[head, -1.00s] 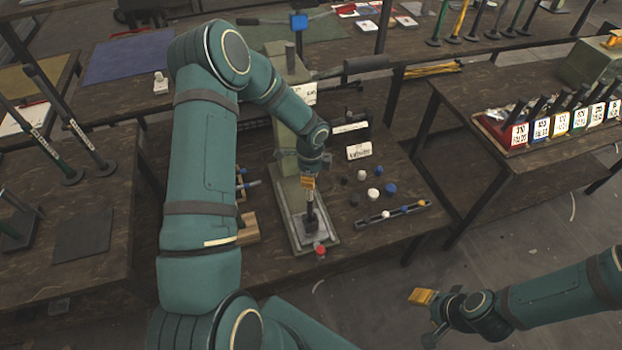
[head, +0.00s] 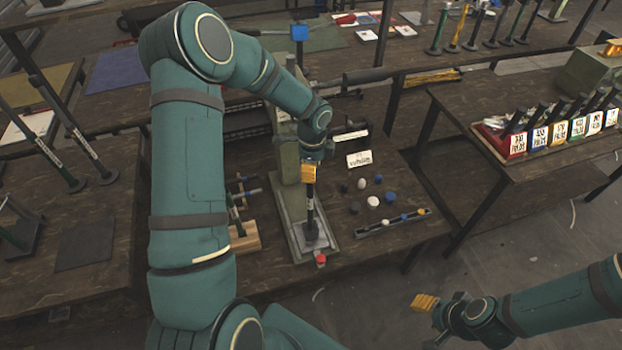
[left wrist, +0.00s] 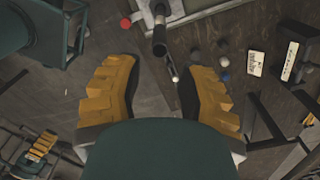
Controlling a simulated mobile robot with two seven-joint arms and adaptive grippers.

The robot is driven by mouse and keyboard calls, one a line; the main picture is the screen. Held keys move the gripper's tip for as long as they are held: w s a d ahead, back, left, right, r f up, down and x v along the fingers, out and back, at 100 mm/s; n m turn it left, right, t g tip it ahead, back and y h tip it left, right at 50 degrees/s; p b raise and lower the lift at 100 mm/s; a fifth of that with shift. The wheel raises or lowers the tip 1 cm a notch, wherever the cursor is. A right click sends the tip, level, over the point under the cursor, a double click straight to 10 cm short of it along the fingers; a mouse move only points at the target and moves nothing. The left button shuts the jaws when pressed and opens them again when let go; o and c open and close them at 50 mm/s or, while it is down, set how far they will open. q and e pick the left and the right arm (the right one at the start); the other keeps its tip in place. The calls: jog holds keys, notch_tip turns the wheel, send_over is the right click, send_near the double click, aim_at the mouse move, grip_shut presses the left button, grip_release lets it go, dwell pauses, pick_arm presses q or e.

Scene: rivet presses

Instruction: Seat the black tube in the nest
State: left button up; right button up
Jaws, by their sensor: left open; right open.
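The black tube (head: 311,215) stands upright, with a pale band partway up. Its foot is on the grey nest (head: 318,243) at the front of the green press; whether it is fully seated I cannot tell. My left gripper (head: 309,172) is just above the tube's top in the head view. In the left wrist view the yellow fingers are wide apart and empty, and the black tube (left wrist: 159,38) shows beyond their tips, clear of both. My right gripper (head: 424,302) is open and empty, low at right, away from the bench.
A red button (head: 320,260) sits at the front of the press base. Several small caps (head: 373,202) and a slotted rail (head: 392,222) lie to its right. A wooden block (head: 245,238) stands at left. A rack of labelled tools (head: 550,135) is on the right table.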

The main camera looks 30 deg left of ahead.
pick_arm(q)
jog(key=r, duration=0.3)
jog(key=shift+d, duration=0.35)
jog(key=s+d+f+n+h, duration=0.2)
jog(key=s+d+f+n, duration=0.15)
jog(key=d, duration=0.45)
jog(key=s+d+f+n+h, duration=0.25)
jog(key=d+f+n, duration=0.2)
jog(key=d, duration=0.25)
jog(key=s+d+f+n+t, duration=0.1)
jog(key=s+d+f+n, duration=0.1)
jog(key=s+d+n, duration=0.1)
jog(key=s+d+f+n+t, duration=0.1)
jog(key=s+d+f+n, duration=0.1)
jog(key=s+n, duration=0.3)
jog(key=shift+s+d, duration=0.4)
jog(key=shift+s, duration=0.7)
jog(key=shift+f+y, duration=0.1)
jog(key=shift+y, duration=0.15)
